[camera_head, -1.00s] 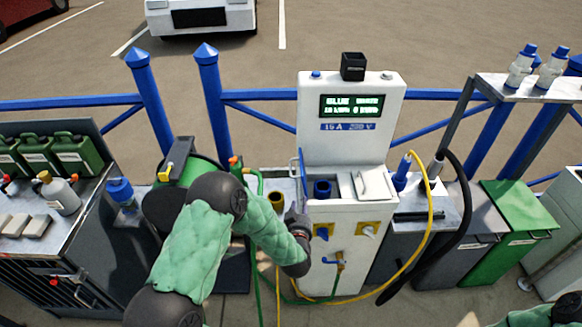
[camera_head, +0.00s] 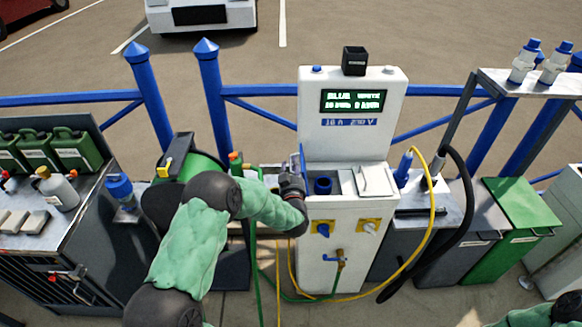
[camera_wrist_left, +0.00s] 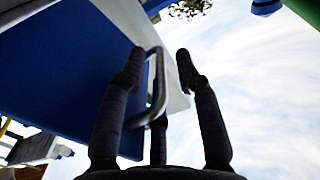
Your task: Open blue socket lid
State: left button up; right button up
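The blue socket lid (camera_head: 302,160) stands upright, nearly edge-on, at the left of the white power pedestal (camera_head: 345,215). The blue socket (camera_head: 322,186) beside it is uncovered. In the left wrist view the lid (camera_wrist_left: 75,75) is a large blue panel with a metal bar handle (camera_wrist_left: 159,85). My left gripper (camera_wrist_left: 160,55) has its dark fingers spread, with the handle close to them; contact cannot be told. In the head view my left gripper (camera_head: 291,186) is at the lid's left, partly hidden by my wrist. My right gripper is not in view.
A white lid (camera_head: 376,180) lies closed right of the blue socket. A yellow cable (camera_head: 428,240) hangs at the right. A green hose reel (camera_head: 190,165) is at the left.

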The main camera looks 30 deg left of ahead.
pick_arm(q)
jog(key=shift+w+a, duration=0.35)
jog(key=shift+w, duration=0.2)
grip_shut()
jog(key=shift+d, duration=0.15)
